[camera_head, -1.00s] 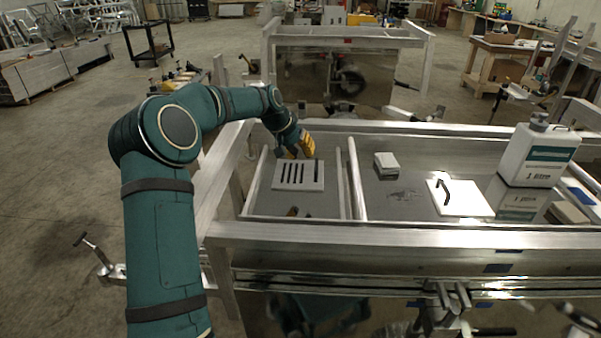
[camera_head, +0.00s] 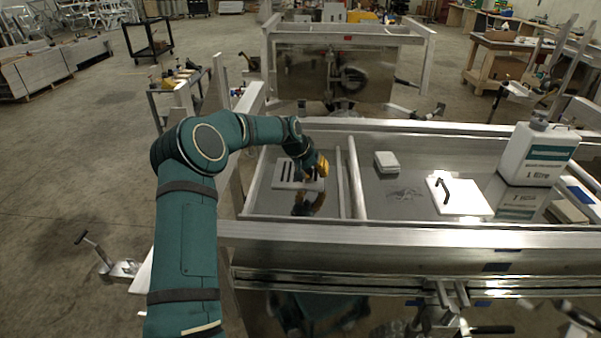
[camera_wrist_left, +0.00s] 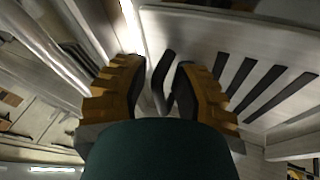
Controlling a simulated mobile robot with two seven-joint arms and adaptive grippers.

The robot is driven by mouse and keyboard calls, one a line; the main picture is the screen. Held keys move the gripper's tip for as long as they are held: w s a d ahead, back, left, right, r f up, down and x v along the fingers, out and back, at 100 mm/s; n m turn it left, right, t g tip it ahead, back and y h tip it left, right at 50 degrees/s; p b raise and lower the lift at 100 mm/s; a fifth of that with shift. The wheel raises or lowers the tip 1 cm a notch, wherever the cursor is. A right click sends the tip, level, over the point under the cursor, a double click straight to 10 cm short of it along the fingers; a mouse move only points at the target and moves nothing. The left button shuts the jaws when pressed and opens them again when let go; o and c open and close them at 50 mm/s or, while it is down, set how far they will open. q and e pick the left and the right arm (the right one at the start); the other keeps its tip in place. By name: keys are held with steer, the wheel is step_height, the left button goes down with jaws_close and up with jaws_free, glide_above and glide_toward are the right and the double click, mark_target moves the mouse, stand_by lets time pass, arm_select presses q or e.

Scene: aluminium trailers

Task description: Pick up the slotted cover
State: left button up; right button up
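The slotted cover (camera_head: 281,183) is a pale flat plate with several dark parallel slots. It lies in the left bay of the metal trailer frame, and my gripper hides part of it. My left gripper (camera_head: 315,170), with yellow fingers, is over the right part of the cover. In the left wrist view the cover (camera_wrist_left: 220,35) lies just ahead of the fingertips (camera_wrist_left: 158,78). The fingers are apart, with a dark bent piece, perhaps a handle, showing in the gap. I cannot tell whether they touch the cover. My right gripper is not in view.
A rail (camera_head: 356,180) divides the trailer bed. The front beam (camera_head: 420,236) runs along the near side.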

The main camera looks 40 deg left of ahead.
arm_select(q)
jaws_close()
